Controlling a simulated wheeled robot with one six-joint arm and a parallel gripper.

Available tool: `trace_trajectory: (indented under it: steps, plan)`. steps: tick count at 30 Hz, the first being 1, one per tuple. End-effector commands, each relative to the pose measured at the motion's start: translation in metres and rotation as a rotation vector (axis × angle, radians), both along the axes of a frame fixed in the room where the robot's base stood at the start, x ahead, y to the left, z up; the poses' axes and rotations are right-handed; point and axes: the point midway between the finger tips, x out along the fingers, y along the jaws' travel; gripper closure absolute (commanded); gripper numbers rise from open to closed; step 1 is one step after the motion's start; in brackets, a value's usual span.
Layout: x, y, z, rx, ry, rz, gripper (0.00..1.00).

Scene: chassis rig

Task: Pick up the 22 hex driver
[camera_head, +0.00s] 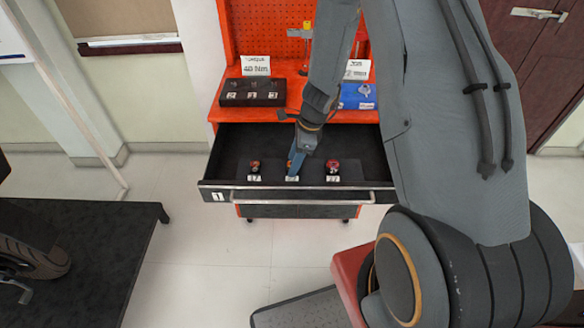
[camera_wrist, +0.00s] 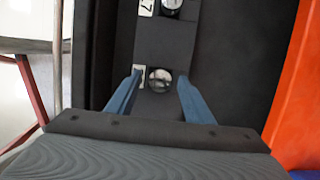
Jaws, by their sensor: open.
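A black holder (camera_head: 312,170) in the open drawer carries a left driver (camera_head: 255,166) and a right driver (camera_head: 333,167), both with reddish parts and white labels. My gripper (camera_head: 293,168) reaches down over the middle place and hides most of what stands there. In the wrist view, a round shiny metal driver end (camera_wrist: 160,79) sits between the two blue fingers of my gripper (camera_wrist: 159,76). The fingers are open, with gaps on both sides of it. Its label is partly covered by the left finger, so I cannot read the number.
A second driver (camera_wrist: 171,6) beside a label ending in 7 is at the top of the wrist view. The drawer front (camera_head: 300,196) bears a 1. Above are a black tray (camera_head: 252,99) and a blue tray (camera_head: 350,98) on the orange bench (camera_head: 287,118).

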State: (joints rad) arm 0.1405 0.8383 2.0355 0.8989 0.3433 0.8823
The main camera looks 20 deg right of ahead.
Motion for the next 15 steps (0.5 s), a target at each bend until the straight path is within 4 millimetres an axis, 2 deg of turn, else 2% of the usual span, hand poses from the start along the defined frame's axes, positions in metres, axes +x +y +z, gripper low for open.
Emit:
trace_trajectory:
  steps: [3,4,11,12,15]
  plan:
    - [0.0001,0.0,0.0002,0.0,0.0,0.0,0.53]
    - [0.0001,0.0,0.0002,0.0,0.0,0.0,0.56]
    - [0.0001,0.0,0.0004,0.0,0.0,0.001,0.95]
    - [0.0002,0.0,0.0005,0.0,0.0,0.001,0.98]
    - [0.0001,0.0,0.0005,0.0,0.0,0.001,0.98]
